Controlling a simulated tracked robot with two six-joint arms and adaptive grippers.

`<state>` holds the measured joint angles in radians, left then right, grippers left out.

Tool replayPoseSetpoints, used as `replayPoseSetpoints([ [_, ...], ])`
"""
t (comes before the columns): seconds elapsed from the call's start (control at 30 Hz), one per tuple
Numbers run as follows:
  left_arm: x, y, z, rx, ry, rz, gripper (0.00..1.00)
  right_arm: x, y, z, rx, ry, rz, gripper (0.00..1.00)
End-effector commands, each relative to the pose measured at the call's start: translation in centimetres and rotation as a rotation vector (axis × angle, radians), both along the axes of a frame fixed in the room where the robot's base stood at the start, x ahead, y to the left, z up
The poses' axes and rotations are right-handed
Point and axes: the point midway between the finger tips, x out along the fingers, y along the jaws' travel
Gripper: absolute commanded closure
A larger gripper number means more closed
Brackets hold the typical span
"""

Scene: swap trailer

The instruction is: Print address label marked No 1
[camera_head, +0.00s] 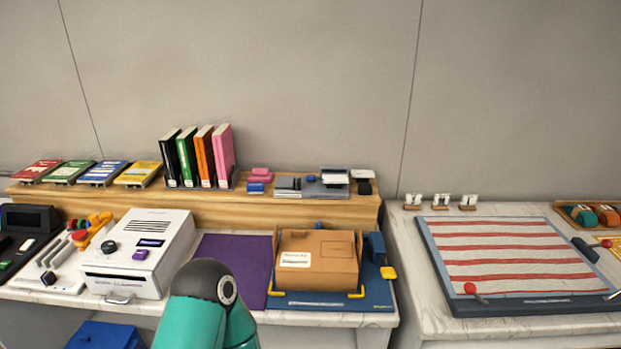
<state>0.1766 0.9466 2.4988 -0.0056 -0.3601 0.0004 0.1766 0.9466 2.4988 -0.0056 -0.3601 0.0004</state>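A white box-shaped machine (140,252), which looks like the label printer, stands on the left part of the workbench. Its top has a dark round knob (109,247), a small dark display (151,243) with purple lettering, and a purple button (140,254). A slot and a small grey handle (119,298) are on its front. No printed label shows at the slot. I cannot read the display. A cardboard box (318,259) with a white label (295,259) on it sits on a blue board. A teal and grey link of my arm shows at the bottom centre. Neither gripper shows.
A purple mat (234,262) lies bare between printer and box. A wooden shelf (240,208) behind holds upright books and coloured pads. Levers (58,262) stand left of the printer. A second table with a red-striped board (515,254) is at right, past a gap.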

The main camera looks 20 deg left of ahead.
Motion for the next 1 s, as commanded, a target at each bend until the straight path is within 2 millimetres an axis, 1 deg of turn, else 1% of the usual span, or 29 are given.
replayPoseSetpoints([
  [0.03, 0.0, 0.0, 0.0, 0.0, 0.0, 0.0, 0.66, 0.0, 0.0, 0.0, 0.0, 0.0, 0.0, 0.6],
  [0.23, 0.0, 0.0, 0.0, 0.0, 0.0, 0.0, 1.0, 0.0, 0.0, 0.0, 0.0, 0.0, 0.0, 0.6],
  [1.0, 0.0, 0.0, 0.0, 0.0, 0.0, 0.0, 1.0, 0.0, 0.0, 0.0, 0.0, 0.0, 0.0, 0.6],
])
